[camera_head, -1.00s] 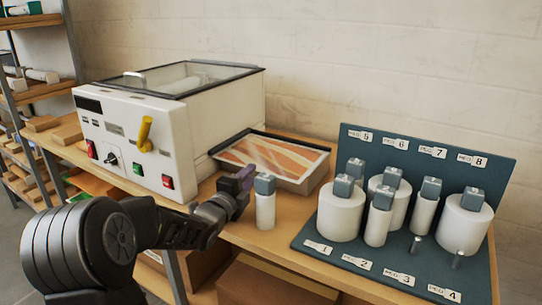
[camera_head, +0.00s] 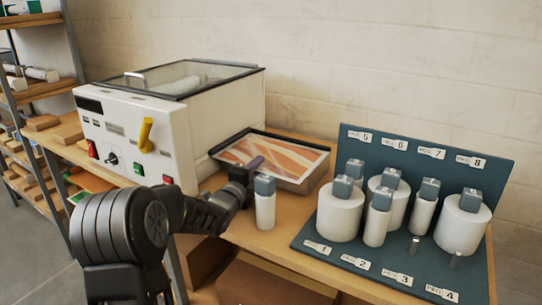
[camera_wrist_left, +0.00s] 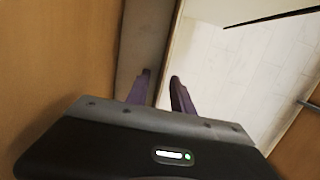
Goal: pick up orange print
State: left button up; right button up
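The orange print (camera_head: 285,157), with wavy orange and white bands, lies in the shallow grey tray (camera_head: 297,184) at the laminator's right side. My left gripper (camera_head: 254,165) is at the front edge of the tray, its purple fingertips overlapping the near side of the print in the head view. In the left wrist view the two purple fingers (camera_wrist_left: 161,88) stand apart with a gap between them and hold nothing that I can see. I cannot tell whether they touch the tray or print. My right gripper is not in view.
The white laminator (camera_head: 190,120) with a yellow handle (camera_head: 146,135) stands left of the tray. A white cylinder with a grey top (camera_head: 265,208) stands just right of my gripper. A dark labelled rack (camera_head: 440,173) with several white rolls is further right.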

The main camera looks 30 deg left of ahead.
pick_arm(q)
grip_shut()
dwell(1.4)
